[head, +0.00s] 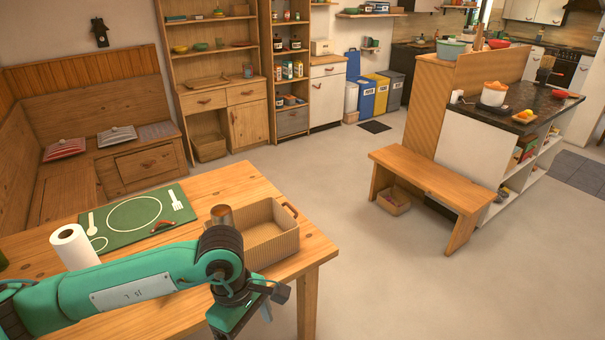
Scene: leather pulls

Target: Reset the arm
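My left arm (150,275), green with dark joints, comes in from the left over the near part of the wooden table (225,178). Its elbow-like bend is in front of the tray-like box on the table. My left gripper (245,318) points down near the table's front edge, at the bottom of the head view. It is partly cut off, and its fingertips cannot be made out. No held thing is visible there. My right arm and gripper are not in view.
A wooden bench (430,180) stands right, by the kitchen island (470,145). Open floor (400,270) lies right of the table.

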